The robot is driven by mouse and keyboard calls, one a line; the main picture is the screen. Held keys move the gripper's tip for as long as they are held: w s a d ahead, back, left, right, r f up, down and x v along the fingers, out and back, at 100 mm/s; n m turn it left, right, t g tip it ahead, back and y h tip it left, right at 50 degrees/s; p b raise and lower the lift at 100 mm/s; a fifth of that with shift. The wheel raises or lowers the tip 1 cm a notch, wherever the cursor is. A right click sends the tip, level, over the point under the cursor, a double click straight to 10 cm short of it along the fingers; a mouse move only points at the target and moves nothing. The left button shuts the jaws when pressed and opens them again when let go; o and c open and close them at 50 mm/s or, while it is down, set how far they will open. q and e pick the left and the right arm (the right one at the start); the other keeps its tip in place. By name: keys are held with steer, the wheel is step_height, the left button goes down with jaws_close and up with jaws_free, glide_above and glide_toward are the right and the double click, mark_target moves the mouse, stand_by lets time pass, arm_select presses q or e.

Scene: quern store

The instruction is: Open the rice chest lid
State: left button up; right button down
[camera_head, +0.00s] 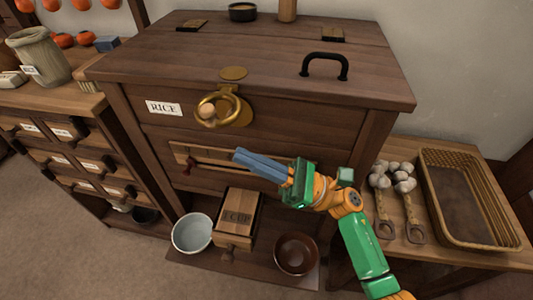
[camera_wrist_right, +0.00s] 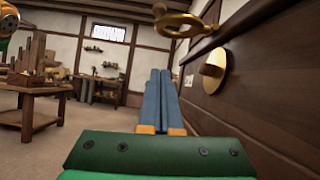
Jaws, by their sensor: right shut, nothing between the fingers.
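The dark wooden rice chest (camera_head: 290,120) bears a white RICE label. Its lid (camera_head: 250,60) lies shut, with a black handle (camera_head: 325,66) near its right front. A brass hasp with a ring (camera_head: 222,106) hangs over the front edge, with a round wooden-looking piece in the ring. The ring (camera_wrist_right: 182,26) and a brass disc (camera_wrist_right: 213,68) also show in the right wrist view. My right gripper (camera_head: 238,154) is shut and empty, its blue fingers pointing left before the chest front, below the ring and apart from it.
A dark bowl (camera_head: 243,12) and a wooden cylinder (camera_head: 287,10) stand at the chest's back. A 1 CUP box (camera_head: 240,220), a pale bowl (camera_head: 192,232) and a brown bowl (camera_head: 295,254) sit low in front. A side table holds garlic (camera_head: 392,178) and a basket (camera_head: 470,205).

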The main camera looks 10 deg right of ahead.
steer(key=w+a+r+p, duration=0.1)
steer(key=a+r+p, duration=0.2)
steer(key=a+r, duration=0.1)
steer(key=shift+r+p, duration=0.3)
steer(key=shift+r, duration=0.5)
steer(key=shift+a, duration=0.1)
